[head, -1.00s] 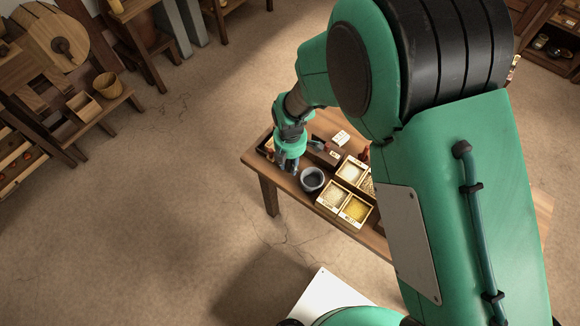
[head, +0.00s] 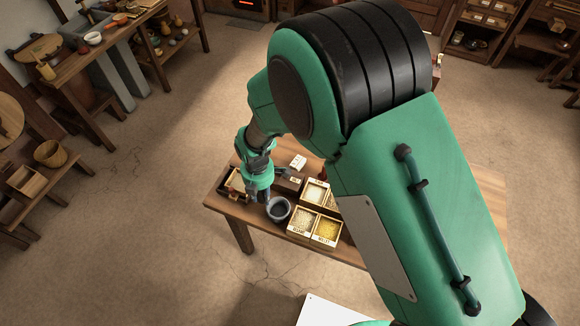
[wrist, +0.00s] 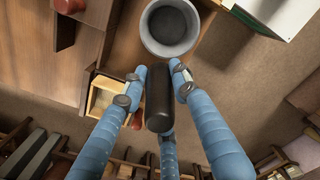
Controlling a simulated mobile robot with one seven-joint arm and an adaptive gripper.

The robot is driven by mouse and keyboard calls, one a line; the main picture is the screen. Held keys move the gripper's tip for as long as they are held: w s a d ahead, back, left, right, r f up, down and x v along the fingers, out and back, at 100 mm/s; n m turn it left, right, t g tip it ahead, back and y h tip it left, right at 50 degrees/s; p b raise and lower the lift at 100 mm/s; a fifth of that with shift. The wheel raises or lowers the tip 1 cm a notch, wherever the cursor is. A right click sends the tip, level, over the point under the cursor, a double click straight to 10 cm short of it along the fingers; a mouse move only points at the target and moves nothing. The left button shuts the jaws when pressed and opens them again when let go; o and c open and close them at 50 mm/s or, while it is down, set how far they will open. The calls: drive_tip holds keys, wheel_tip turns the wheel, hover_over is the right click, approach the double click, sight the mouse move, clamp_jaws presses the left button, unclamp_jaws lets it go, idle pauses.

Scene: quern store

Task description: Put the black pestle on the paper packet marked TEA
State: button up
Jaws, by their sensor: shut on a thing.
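The black pestle (wrist: 158,98) is between the blue fingers of my gripper (wrist: 158,82) in the wrist view, and they are shut on it. In the head view my gripper (head: 262,196) is low over the left end of the table, just left of a grey mortar (head: 278,209); the pestle cannot be made out there. The mortar also shows in the wrist view (wrist: 169,28), just beyond the pestle. A small pale packet (head: 298,162) lies near the table's back edge. Its marking is too small to read, so I cannot tell whether it is TEA.
Wooden trays of pale and yellow grain (head: 326,230) stand right of the mortar. A small light wooden box (wrist: 103,100) is left of the pestle in the wrist view. A dark brown box (head: 290,184) sits behind the mortar. My arm hides the table's middle.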

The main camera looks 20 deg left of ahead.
drive_tip(key=w+d+f+p, duration=0.1)
drive_tip(key=w+d, duration=1)
drive_tip(key=d, duration=0.2)
drive_tip(key=shift+w+f, duration=0.25)
drive_tip(key=shift+w, duration=0.1)
drive_tip(key=b, duration=0.1)
hover_over(298, 162)
drive_tip(key=shift+w+a+f, duration=0.1)
drive_tip(key=shift+f, duration=0.65)
drive_tip(key=shift+f+b, duration=0.35)
drive_tip(key=shift+f, duration=1.4)
drive_tip(key=shift+f, duration=0.15)
drive_tip(key=o, duration=1.1)
drive_tip(key=shift+o, duration=0.2)
